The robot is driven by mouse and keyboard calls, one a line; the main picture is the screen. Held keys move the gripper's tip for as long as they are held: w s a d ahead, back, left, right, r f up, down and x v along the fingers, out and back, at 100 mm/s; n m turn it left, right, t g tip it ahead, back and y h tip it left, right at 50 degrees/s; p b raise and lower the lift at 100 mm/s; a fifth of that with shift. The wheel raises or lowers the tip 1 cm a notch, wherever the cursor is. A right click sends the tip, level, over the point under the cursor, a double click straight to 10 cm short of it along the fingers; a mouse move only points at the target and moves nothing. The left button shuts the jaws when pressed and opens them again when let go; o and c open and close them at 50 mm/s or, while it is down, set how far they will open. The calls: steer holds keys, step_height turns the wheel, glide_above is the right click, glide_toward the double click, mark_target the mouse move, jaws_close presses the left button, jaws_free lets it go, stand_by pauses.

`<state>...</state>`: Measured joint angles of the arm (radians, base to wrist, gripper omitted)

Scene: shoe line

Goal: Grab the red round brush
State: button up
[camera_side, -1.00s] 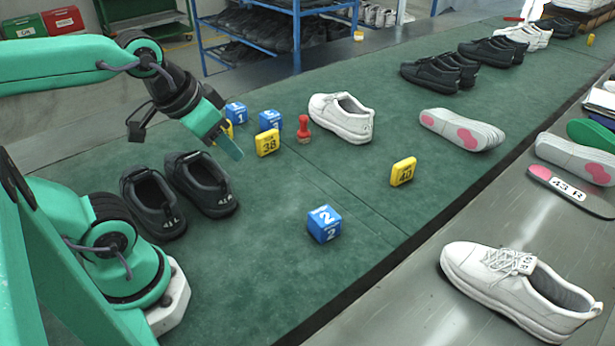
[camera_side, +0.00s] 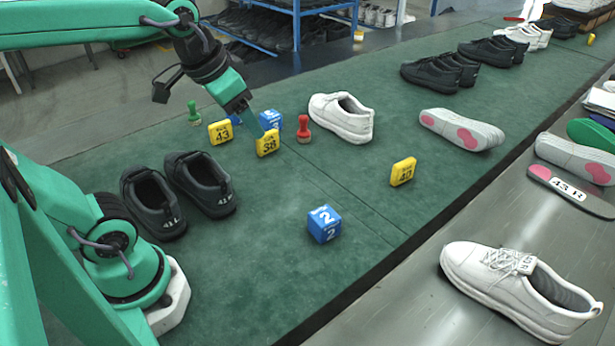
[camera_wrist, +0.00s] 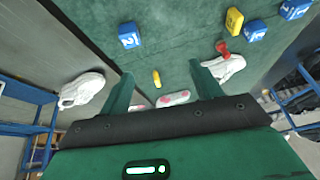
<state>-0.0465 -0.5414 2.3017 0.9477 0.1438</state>
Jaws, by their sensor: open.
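The red round brush (camera_side: 303,129) stands upright on the green mat, between the yellow 38 block (camera_side: 267,143) and a white shoe (camera_side: 343,117). It also shows in the wrist view (camera_wrist: 222,48), right of the middle and close to the white shoe. My gripper (camera_side: 254,115) is in the air to the left of the brush, above the yellow and blue blocks. In the wrist view its two fingers (camera_wrist: 163,85) are spread apart with nothing held between them. The brush lies outside the fingers, beyond the right one.
Close to my gripper are a blue cube (camera_side: 270,121), a yellow 43 block (camera_side: 220,132) and a green stamp-like piece (camera_side: 194,113). Black shoes (camera_side: 200,184) stand nearer my base. A blue 2 cube (camera_side: 324,223) and a yellow block (camera_side: 403,171) leave clear mat around them.

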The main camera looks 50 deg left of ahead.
steer(key=w+a+r+m+g, duration=0.15)
steer(key=w+a, duration=0.25)
steer(key=w, duration=0.7)
steer(key=m+g, duration=0.3)
steer(key=m, duration=0.4)
glide_above(304, 130)
steer(key=shift+n, duration=0.25)
steer(key=f, duration=1.9)
steer(key=shift+w+a+f, duration=0.25)
steer(key=shift+a+f, duration=0.05)
steer(key=shift+f, duration=0.1)
steer(key=shift+w+a+f+g, duration=0.1)
steer(key=shift+a+f+g, duration=0.2)
steer(key=shift+f, duration=0.3)
steer(key=shift+d+f, duration=0.1)
steer(key=shift+f, duration=3.8)
steer(key=c, duration=1.1)
